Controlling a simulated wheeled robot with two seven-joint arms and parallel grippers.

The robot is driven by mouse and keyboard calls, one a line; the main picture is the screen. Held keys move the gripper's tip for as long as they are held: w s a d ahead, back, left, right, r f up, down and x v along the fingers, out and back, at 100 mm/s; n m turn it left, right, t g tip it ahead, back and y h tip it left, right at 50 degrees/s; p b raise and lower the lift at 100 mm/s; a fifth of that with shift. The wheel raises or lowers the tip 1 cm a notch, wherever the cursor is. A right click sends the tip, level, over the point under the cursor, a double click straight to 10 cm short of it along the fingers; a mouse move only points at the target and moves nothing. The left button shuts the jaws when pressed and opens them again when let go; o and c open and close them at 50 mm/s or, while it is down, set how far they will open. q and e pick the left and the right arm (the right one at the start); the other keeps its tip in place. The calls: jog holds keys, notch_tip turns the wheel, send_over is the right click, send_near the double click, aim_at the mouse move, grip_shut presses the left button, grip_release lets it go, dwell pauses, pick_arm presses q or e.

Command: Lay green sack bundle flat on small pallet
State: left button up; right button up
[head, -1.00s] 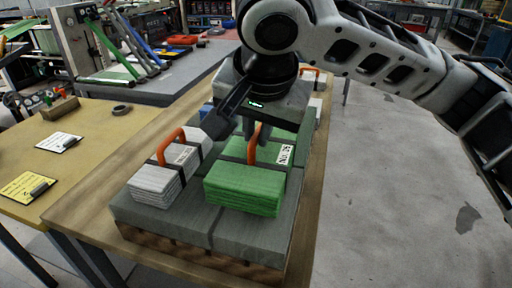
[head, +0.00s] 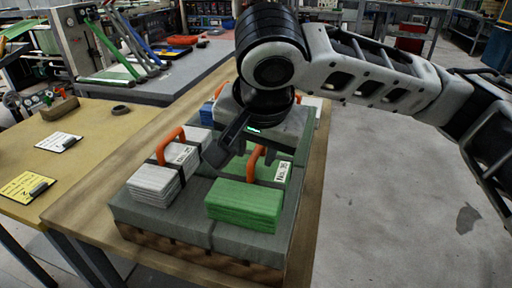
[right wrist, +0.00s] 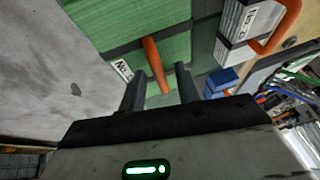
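The green sack bundle (head: 243,202) has dark straps, a white label and an orange handle (head: 255,161). It appears to lie flat on the grey top of the small pallet (head: 170,226), at the front right. My right gripper (right wrist: 160,72) is just above the bundle. In the right wrist view its two fingers stand apart with the orange handle between them and visible gaps. In the head view my gripper and wrist hide the bundle's far part. My left gripper is in neither view now.
A white bundle (head: 154,184) with an orange handle lies close to the left of the green one. Blue and white bundles show partly behind my gripper. The pallet stands on a wooden table (head: 85,212). Clipboards lie on the yellow table (head: 105,113) at left. The floor at right is clear.

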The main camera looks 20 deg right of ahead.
pick_arm(q)
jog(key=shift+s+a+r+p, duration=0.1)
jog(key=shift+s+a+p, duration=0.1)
jog(key=shift+p, duration=0.6)
pick_arm(e)
jog(key=v, duration=1.2)
